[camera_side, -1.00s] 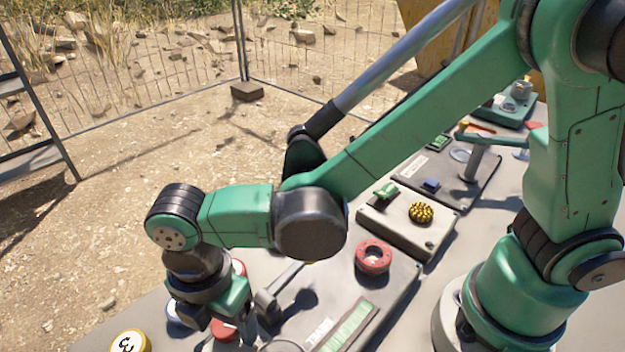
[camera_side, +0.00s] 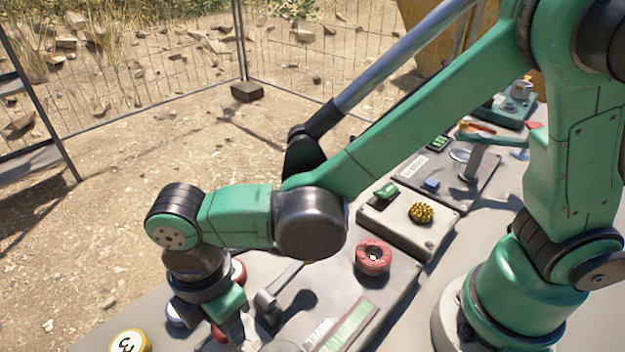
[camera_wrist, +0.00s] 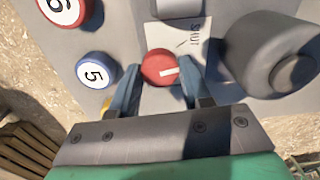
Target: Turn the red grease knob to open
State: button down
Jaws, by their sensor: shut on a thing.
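The red grease knob (camera_wrist: 155,60) is a round red disc with a white line on its top, seen in the wrist view. The line lies nearly level in the picture and runs toward the right finger. A white label (camera_wrist: 193,50) with the word SHUT and a thin mark sits beside the knob at its upper right. My gripper (camera_wrist: 159,72) is shut on the knob, one blue-grey finger on each side. In the side view my gripper (camera_side: 228,328) points down over the panel, and the red knob (camera_side: 218,334) is mostly hidden behind it.
A blue-rimmed disc marked 5 (camera_wrist: 92,72) and a red one marked 6 (camera_wrist: 63,8) stand left of the knob. A large grey cylinder (camera_wrist: 265,55) stands close on the right. A red ring-shaped part (camera_side: 373,257) and a grey lever (camera_side: 268,303) are farther along the panel.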

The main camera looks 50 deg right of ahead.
jog(key=m, duration=0.4)
jog(key=shift+m, duration=2.2)
jog(key=shift+c, duration=2)
grip_release()
jog(key=shift+r, duration=0.1)
jog(key=shift+r, duration=2.75)
